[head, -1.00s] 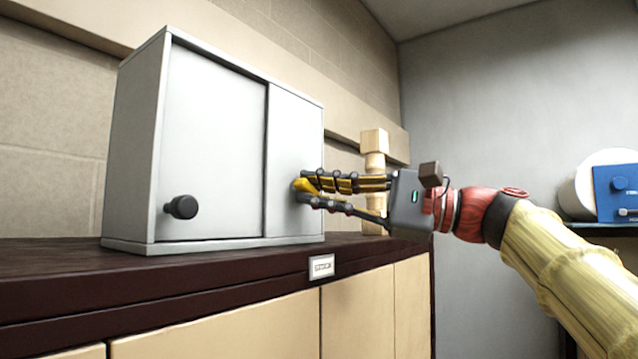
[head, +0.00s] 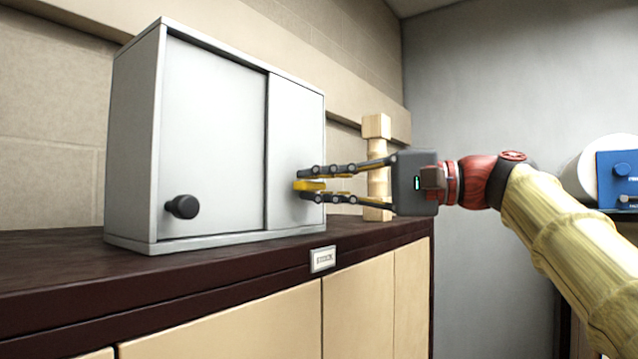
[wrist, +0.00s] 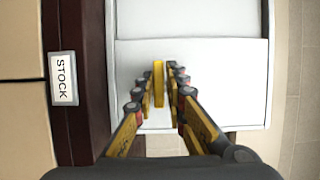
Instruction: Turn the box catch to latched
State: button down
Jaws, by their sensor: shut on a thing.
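The grey box (head: 215,130) stands on the dark counter top. A yellow catch (head: 308,185) sits on the narrow right front panel of the box; in the head view it lies about level, pointing toward my gripper. It also shows in the wrist view (wrist: 158,83) as a narrow yellow bar between my fingers. My gripper (head: 318,184) comes from the right and is shut on the catch, with one finger above and one below. In the wrist view the fingers (wrist: 158,92) lie on either side of the bar. The catch's base is partly hidden by the fingers.
A round black knob (head: 182,207) is on the box's wide left panel. A stack of pale wooden blocks (head: 377,128) stands behind my gripper on the counter (head: 60,290). A label (head: 323,259) is on the counter's front edge. A blue device (head: 618,180) is at far right.

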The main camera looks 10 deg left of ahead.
jog(key=shift+w+f, duration=0.25)
jog(key=shift+f, duration=0.3)
jog(key=c, duration=2.2)
grip_release()
jog(key=shift+o, duration=0.6)
jog(key=shift+s+r, duration=0.1)
jog(key=shift+s, duration=0.05)
jog(key=shift+o, duration=1)
jog(key=shift+r, duration=0.15)
jog(key=shift+r, duration=0.1)
jog(key=d, duration=1.2)
